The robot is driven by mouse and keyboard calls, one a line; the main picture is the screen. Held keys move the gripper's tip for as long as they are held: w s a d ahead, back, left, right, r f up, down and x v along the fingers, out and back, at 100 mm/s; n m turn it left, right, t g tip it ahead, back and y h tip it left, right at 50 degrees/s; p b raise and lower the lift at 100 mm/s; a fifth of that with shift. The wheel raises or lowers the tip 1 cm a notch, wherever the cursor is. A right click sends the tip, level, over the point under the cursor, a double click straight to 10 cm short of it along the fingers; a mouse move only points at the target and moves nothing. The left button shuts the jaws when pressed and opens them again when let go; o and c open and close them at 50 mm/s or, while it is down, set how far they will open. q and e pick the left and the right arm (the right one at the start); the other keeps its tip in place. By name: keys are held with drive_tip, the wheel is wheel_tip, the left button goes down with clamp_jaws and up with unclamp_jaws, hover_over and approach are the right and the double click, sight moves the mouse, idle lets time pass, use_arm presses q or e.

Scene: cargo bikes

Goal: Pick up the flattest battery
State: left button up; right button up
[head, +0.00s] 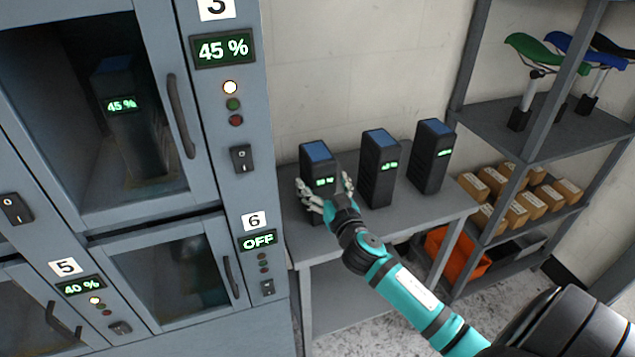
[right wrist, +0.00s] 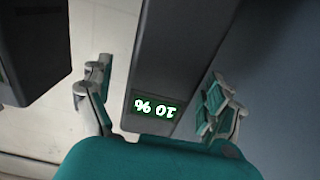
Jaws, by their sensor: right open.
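Three dark batteries with blue tops stand upright on a grey table (head: 440,204). My right gripper (head: 325,187) is open at the left battery (head: 317,158), its fingers on either side of it. In the right wrist view the left battery (right wrist: 180,50) stands between the spread fingers (right wrist: 158,100), and its display, upside down, appears to read 10 %. The middle battery (head: 379,185) and the right battery (head: 432,165) have small green displays too blurred to read surely. My left gripper is not in view.
A grey charging cabinet (head: 220,140) stands at left; one bay holds a battery (head: 130,130) showing 45 %. Labels read 45 %, 40 % and OFF. A shelf rack (head: 540,150) with bike seats and small boxes (head: 530,205) stands at right.

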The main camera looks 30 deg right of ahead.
drive_tip(key=x, duration=0.4)
drive_tip(key=shift+a, duration=0.1)
drive_tip(key=shift+s, duration=0.1)
drive_tip(key=c, duration=1.5)
drive_tip(key=shift+r, duration=0.35)
drive_tip(key=shift+c, duration=1)
drive_tip(key=shift+f, duration=0.1)
